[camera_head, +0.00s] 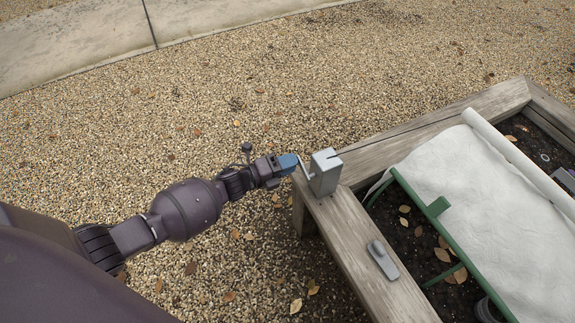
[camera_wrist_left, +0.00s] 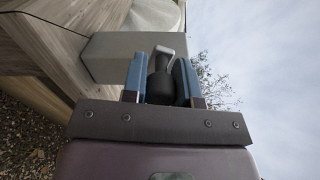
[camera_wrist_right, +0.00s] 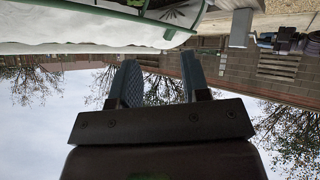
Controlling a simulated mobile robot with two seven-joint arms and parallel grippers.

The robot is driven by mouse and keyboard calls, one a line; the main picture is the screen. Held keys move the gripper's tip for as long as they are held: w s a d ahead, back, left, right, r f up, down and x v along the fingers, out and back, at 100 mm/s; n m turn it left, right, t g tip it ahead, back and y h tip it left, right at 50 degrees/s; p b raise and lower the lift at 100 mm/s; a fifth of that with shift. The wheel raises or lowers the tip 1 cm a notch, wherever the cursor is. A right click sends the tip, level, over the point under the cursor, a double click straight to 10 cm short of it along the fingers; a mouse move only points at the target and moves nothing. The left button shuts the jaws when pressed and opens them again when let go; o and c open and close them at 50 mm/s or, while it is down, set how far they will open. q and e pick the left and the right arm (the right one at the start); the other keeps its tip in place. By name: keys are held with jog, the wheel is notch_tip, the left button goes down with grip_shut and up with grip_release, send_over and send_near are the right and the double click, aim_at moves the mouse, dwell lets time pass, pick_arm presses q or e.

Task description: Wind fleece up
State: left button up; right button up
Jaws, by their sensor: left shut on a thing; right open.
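The white fleece (camera_head: 480,195) lies spread over a green frame on the raised bed, with a rolled edge (camera_head: 525,160) along its far side. A grey winder box (camera_head: 326,173) stands on the bed's corner; it also shows in the left wrist view (camera_wrist_left: 105,58). My left gripper (camera_head: 289,164) is beside the box, shut on the dark crank handle (camera_wrist_left: 160,85), its blue fingers on either side of it. My right gripper (camera_wrist_right: 157,80) is open and empty, seen only in its own wrist view, with fleece (camera_wrist_right: 80,30) beyond it.
The bed's wooden rim (camera_head: 355,235) carries a small grey cleat-like piece (camera_head: 382,260). Dark soil with dry leaves (camera_head: 404,222) shows inside the bed beside the green frame (camera_head: 437,225). Open gravel (camera_head: 235,100) lies left of the bed, with a paved path (camera_head: 75,40) behind.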

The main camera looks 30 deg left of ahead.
pick_arm(q)
jog(key=m, duration=0.1)
jog(key=r+m, duration=0.1)
jog(key=shift+s+d+r+m, duration=0.15)
jog(key=shift+s+d+m, duration=0.05)
jog(key=shift+m, duration=0.2)
jog(key=m, duration=0.2)
jog(key=s+d+r+m+b, duration=0.1)
jog(key=m, duration=0.1)
jog(key=d+m, duration=0.1)
jog(key=m, duration=0.1)
jog(key=shift+s+r+m, duration=0.25)
jog(key=shift+s+m, duration=0.15)
jog(key=shift+s+d+r+m+b, duration=0.15)
jog(key=shift+s+d+m+b, duration=0.25)
jog(key=shift+m, duration=0.5)
jog(key=shift+s+d+r+m+b, duration=0.15)
jog(key=shift+d+m+b, duration=0.15)
jog(key=shift+m+b, duration=0.45)
jog(key=shift+m+t, duration=0.25)
jog(key=shift+t, duration=0.05)
jog(key=o, duration=0.9)
jog(key=shift+w+d, duration=0.1)
jog(key=shift+r, duration=0.1)
